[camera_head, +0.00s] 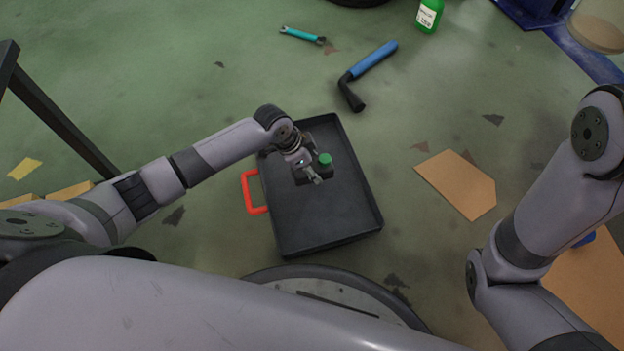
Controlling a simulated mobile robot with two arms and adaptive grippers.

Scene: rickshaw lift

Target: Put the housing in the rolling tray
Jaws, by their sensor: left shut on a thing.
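The rolling tray (325,222) is a black, shallow tray on the floor in front of me, with a red handle (250,193) on its left side. The housing (345,172) is a small dark block with a green round cap (324,159) by it. It shows over the far half of the tray. My left gripper (314,178) is over the tray and shut on the housing. I cannot tell whether the housing touches the tray bottom. My right arm comes in at the right, and its gripper is out of view.
A blue-handled tool (372,62), a teal wrench (302,35) and a green bottle (428,15) are on the floor beyond the tray. A cardboard piece (457,184) lies to its right. A dark bar (60,120) stands at the left. The tray's near half is empty.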

